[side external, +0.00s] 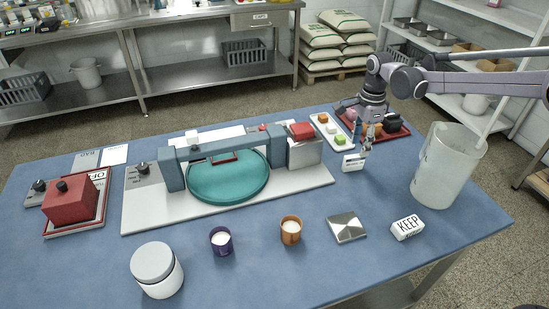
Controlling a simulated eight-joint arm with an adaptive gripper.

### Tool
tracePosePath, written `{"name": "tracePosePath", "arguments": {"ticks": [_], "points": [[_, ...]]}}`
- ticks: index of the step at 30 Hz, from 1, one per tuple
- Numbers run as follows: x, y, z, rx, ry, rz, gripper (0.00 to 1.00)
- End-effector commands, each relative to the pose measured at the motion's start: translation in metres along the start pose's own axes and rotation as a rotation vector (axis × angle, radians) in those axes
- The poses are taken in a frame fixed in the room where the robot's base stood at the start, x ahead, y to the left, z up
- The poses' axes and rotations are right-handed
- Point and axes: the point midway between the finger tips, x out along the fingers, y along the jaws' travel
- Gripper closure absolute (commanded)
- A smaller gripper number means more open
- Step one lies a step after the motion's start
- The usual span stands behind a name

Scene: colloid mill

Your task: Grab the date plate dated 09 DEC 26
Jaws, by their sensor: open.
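A small white plate (353,163) with dark print stands on the blue table right of the machine. Its print is too small to read, so I cannot tell whether it bears 09 DEC 26. My gripper (366,146) is open, pointing down just above and behind the upper right of this plate. The fingertips overlap its upper edge in the picture; I cannot tell whether they touch it. No other date plate can be made out.
The machine with a teal round pan (228,181) is at left. A white tray (347,146) and a red tray (401,134) lie close behind my gripper. A tall translucent jug (447,170) stands at right. A white KEEP block (408,228) and silver square (346,228) are in front.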

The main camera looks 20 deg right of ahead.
Motion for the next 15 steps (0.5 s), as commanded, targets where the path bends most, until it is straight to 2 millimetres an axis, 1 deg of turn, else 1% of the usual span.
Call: {"name": "tracePosePath", "arguments": {"ticks": [1,7,15], "points": [[0.005,0.000,0.000,-0.001,0.000,0.000,0.57],[0.017,-0.001,0.001,-0.001,0.000,0.000,0.57],[0.052,-0.005,0.005,-0.002,0.000,-0.001,0.57]]}}
